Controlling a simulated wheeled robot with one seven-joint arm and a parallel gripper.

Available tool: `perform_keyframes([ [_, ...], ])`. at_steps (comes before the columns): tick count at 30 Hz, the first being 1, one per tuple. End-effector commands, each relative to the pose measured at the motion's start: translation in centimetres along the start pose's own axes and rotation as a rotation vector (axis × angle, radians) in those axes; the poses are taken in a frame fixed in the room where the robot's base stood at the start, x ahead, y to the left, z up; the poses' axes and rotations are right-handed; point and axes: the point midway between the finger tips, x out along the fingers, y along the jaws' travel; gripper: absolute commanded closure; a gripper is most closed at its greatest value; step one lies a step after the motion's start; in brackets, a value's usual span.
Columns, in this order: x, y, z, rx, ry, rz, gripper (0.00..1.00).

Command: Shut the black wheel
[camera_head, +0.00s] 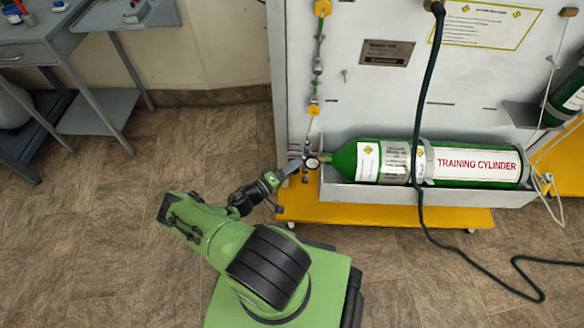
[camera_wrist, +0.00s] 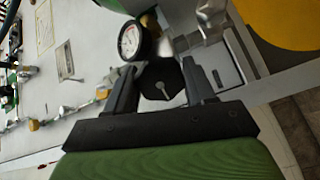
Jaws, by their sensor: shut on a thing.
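The black wheel (camera_wrist: 163,86) shows in the wrist view between the two fingers of my gripper (camera_wrist: 162,78). It is dark, with a pale slot-like mark on its face. The fingers are shut on it, one at each side. In the camera_head view my gripper (camera_head: 292,169) is at the valve fittings by the left end of the green training cylinder (camera_head: 400,162); the wheel is too small and covered to make out there. How far the wheel is turned cannot be told.
A round white-faced gauge (camera_wrist: 128,41) stands just beyond the left finger, close to it. A yellow base (camera_head: 400,215) lies under the cylinder's tray. A dark hose (camera_head: 418,120) hangs across the panel to the floor. A grey table (camera_head: 60,45) stands at the left. The floor between is clear.

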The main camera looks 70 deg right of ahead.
Motion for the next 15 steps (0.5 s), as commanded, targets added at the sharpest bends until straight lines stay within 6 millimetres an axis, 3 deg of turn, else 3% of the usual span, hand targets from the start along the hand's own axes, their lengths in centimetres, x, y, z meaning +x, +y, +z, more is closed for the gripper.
perform_keyframes([
  [15,-0.01,-0.14,0.30,0.172,-0.008,-0.002,0.76],
])
